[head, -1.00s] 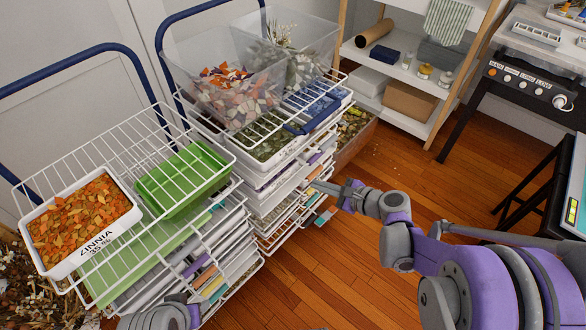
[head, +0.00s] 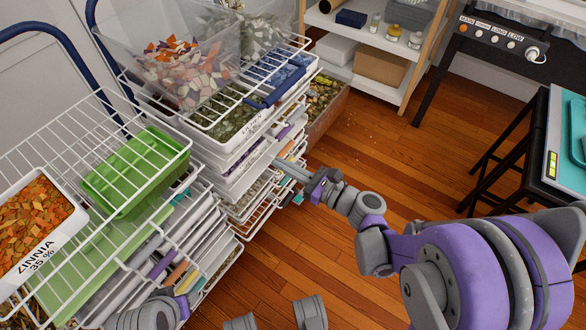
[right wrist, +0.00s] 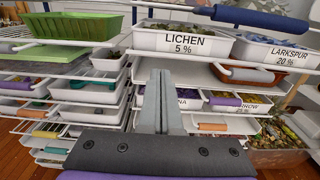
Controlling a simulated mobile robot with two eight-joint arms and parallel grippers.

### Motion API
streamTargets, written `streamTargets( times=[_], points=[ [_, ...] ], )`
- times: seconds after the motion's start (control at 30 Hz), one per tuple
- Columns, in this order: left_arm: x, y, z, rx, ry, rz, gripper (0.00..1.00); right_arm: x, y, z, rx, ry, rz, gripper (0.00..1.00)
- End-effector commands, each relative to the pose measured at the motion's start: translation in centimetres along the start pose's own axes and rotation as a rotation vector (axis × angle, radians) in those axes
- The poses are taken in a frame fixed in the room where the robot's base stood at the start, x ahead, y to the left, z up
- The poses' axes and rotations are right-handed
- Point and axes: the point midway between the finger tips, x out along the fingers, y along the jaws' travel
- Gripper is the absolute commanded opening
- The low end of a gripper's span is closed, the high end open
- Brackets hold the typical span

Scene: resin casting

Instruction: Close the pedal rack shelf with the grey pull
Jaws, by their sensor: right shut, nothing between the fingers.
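My right gripper (head: 284,165) is shut and empty, its fingertips at the front of the right wire rack (head: 262,187), below the LICHEN tray. In the right wrist view its closed fingers (right wrist: 160,98) point at the rack just below that tray's left part, covering part of the shelf fronts. A white shelf (right wrist: 195,76) shows right of the fingers.
A left wire rack (head: 100,102) holds a green tray (head: 135,170) and a ZINNIA tray (head: 45,245). Clear bins (head: 185,75) stand on the right rack near its navy pull (right wrist: 260,19). A black table (head: 520,130) stands at right.

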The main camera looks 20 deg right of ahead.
Motion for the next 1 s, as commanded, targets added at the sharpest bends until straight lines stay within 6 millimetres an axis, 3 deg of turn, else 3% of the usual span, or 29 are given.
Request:
streamTargets(
  times=[0.3,0.5,1.0],
  points=[
    [0.7,0.0,0.2,0.000,-0.002,0.000,0.50,5.5,0.1,-0.1,0.000,0.000,0.004,0.00],
    [1.2,0.0,0.3,0.000,-0.003,0.000,0.50,8.1,0.0,-0.1,0.000,0.001,0.002,0.00],
    [1.3,0.0,0.3,0.000,-0.003,0.000,0.50,9.0,0.0,0.0,-0.001,0.001,0.001,0.00]
  ],
)
